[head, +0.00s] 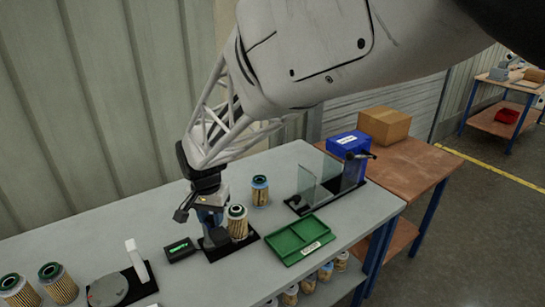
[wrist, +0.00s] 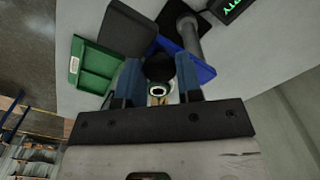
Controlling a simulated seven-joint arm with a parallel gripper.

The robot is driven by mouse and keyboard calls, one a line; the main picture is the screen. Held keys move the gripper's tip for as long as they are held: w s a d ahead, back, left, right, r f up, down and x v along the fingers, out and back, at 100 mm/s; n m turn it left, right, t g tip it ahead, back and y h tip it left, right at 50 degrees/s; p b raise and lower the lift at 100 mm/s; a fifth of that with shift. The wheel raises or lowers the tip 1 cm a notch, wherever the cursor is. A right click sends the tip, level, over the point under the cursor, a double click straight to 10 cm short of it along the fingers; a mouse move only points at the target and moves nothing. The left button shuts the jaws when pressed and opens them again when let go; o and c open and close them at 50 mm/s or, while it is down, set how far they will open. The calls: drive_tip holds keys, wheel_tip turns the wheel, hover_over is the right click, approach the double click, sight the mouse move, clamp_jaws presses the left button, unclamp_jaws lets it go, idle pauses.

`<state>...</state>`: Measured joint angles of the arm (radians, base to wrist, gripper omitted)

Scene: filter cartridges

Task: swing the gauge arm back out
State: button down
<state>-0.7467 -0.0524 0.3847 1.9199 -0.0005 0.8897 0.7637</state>
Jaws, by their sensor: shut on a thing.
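My gripper (head: 209,222) is low over the gauge stand, pointing down. In the wrist view its blue fingers (wrist: 159,82) are closed about a round black knob (wrist: 159,67), which seems to belong to the gauge arm. A blue plate (wrist: 203,70) and a grey post (wrist: 190,30) of the gauge show just beyond. A filter cartridge (head: 238,224) with a green rim stands upright on the gauge's black base (head: 232,248), right beside my gripper. A cartridge end (wrist: 158,90) shows between the fingers. The arm's exact angle is hidden.
A small display (head: 180,250) with green text lies left of the base. A green tray (head: 300,240) is at right, a glass-panelled fixture (head: 320,185) behind it. Another cartridge (head: 260,190) stands behind the gauge. A disc stand (head: 110,290) and two cartridges (head: 58,283) are at left.

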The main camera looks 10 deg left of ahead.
sight(212, 218)
drive_tip(key=c, duration=0.8)
unclamp_jaws()
drive_tip(key=shift+r, duration=0.15)
drive_tip(key=shift+r, duration=3.8)
